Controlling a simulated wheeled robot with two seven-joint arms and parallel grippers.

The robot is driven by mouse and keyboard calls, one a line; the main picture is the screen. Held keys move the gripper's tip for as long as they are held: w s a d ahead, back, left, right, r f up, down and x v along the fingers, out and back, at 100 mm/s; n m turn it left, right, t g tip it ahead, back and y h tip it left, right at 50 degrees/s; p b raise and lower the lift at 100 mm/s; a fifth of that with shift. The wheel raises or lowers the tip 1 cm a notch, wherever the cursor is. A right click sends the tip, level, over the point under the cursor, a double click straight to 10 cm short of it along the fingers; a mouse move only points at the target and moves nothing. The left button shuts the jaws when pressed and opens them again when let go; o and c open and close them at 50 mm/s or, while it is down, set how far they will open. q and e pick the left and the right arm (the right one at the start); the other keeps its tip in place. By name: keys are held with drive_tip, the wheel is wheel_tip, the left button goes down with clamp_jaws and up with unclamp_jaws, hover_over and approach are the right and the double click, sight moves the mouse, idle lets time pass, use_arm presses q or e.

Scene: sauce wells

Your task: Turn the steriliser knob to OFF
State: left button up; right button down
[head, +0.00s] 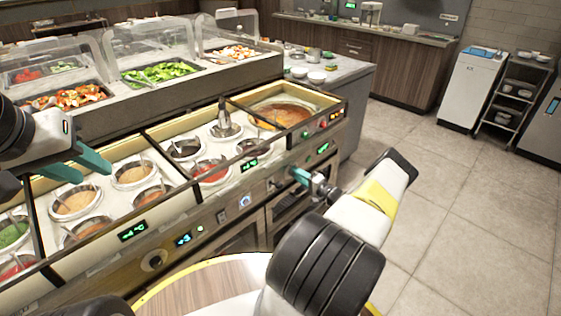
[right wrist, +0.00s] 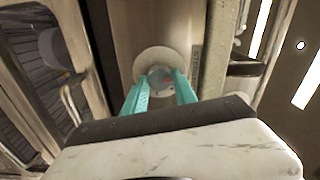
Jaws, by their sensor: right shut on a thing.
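I cannot read the knob's setting. My left gripper (head: 96,174) is open and empty above the sauce wells at the left.
Several sauce wells (head: 134,174) with ladles fill the counter. Green displays (head: 133,231) and another round knob (head: 153,260) are on the front panel. A handle bar (right wrist: 245,68) lies right of the knob in the wrist view. The tiled floor (head: 450,200) at right is clear.

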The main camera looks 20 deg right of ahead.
drive_tip(key=c, duration=1)
unclamp_jaws()
drive_tip(key=v, duration=0.8)
